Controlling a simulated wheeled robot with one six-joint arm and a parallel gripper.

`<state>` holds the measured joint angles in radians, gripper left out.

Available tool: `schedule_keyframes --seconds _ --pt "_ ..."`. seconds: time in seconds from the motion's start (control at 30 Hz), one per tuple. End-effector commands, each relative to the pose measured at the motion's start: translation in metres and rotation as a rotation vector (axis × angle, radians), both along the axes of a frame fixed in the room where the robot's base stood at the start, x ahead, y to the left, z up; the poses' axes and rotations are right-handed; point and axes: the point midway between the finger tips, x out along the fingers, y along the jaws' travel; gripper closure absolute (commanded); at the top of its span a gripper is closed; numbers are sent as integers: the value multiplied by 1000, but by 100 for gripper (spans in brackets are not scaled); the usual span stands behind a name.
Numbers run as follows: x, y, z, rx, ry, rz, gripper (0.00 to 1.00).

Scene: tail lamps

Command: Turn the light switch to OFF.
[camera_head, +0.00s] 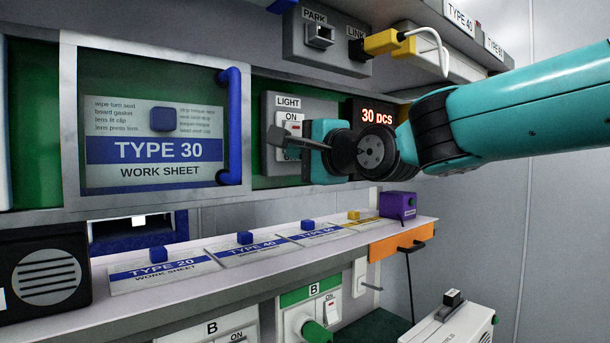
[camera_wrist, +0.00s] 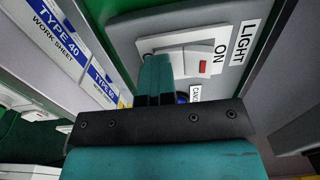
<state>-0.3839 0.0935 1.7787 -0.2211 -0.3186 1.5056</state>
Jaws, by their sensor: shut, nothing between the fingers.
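The light switch is a white rocker on a grey panel labelled LIGHT and ON. In the head view, part of the rocker (camera_head: 294,128) shows above my gripper (camera_head: 290,142), which covers its lower part and most of the lower label. In the wrist view, the rocker (camera_wrist: 190,62) has a red mark near its ON end. My gripper (camera_wrist: 156,65) is shut and empty, its teal fingertips over the end away from ON. I cannot tell whether they touch it, or which way the rocker is tilted.
A sliding window with a blue handle (camera_head: 229,125) stands left of the panel. A red display (camera_head: 377,114) reading 30 DCS is to the right. Below, a shelf (camera_head: 190,285) carries several work sheets and a purple box (camera_head: 398,205). A PARK switch box (camera_head: 322,40) is above.

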Motion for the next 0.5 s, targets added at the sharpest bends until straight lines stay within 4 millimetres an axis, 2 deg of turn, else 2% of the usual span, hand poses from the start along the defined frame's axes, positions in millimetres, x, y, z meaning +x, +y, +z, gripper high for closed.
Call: schedule_keyframes --seconds 0.03,0.5 --pt "2 1 -9 11 -17 -1 100" --pt "4 3 -1 40 -57 0 100"
